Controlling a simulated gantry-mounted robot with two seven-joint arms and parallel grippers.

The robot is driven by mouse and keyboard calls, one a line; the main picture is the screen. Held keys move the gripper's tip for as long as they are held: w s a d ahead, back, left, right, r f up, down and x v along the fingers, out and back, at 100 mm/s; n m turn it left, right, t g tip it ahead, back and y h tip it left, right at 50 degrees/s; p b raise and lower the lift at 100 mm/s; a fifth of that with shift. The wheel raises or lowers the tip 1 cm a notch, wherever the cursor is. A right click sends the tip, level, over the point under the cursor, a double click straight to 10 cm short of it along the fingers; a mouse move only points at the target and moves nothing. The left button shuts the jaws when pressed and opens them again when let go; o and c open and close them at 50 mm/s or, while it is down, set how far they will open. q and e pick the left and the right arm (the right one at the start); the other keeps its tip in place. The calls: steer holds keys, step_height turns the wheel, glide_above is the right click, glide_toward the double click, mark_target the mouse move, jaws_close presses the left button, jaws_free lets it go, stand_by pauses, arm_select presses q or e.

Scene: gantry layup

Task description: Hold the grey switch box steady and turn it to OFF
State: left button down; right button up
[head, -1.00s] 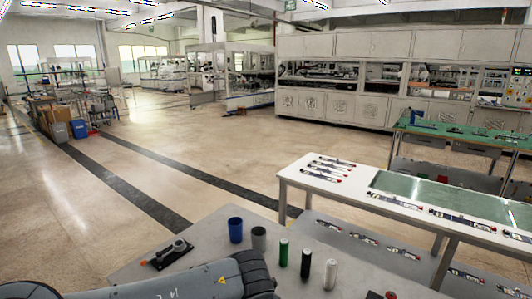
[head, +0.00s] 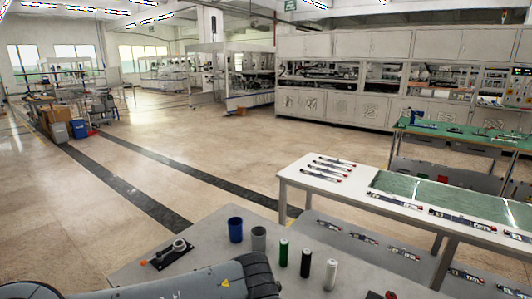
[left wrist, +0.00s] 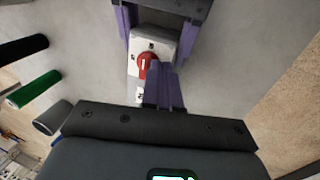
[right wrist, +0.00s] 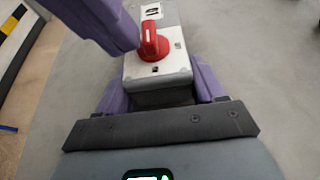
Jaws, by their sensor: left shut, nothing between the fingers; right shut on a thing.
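The grey switch box (right wrist: 157,75) has a pale face with a red rotary knob (right wrist: 151,42). My right gripper (right wrist: 160,66) is shut on the box, one purple finger on each side. The box (left wrist: 152,46) and its knob (left wrist: 147,66) also show in the left wrist view, between the right gripper's fingers. My left gripper (left wrist: 163,72) is shut and empty, its fingertips right beside the knob; I cannot tell whether they touch. The knob's pale mark looks roughly upright there, but the labels are too small to read. In the head view the box and both grippers are not visible.
A blue cup (head: 236,230), a grey cup (head: 259,239), and green (head: 284,252), black (head: 306,262) and white (head: 330,273) cylinders stand on the grey table (head: 210,225). A black plate with a round grey fitting (head: 178,246) lies at the left.

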arm_select(q)
steer(key=shift+d, duration=0.2)
steer(key=shift+s+a+r, duration=0.1)
steer(key=shift+s+r, duration=0.05)
steer(key=shift+s, duration=0.3)
stand_by(0.4)
steer(key=v, duration=0.3)
steer(key=w+v, duration=0.1)
steer(key=v, duration=0.1)
steer(key=shift+d+r, duration=0.3)
steer(key=shift+r, duration=0.15)
steer(key=shift+w+a+f, duration=0.2)
steer(key=shift+a+f, duration=0.1)
steer(key=shift+f, duration=0.7)
steer(key=shift+w+a+f, duration=0.15)
steer(key=shift+a+f, duration=0.2)
steer(key=shift+f, duration=0.65)
steer(key=shift+w+a+f, duration=0.2)
steer(key=shift+a+f, duration=0.1)
steer(key=shift+f, duration=0.75)
steer(key=shift+w+d, duration=0.3)
steer(key=shift+d, duration=0.2)
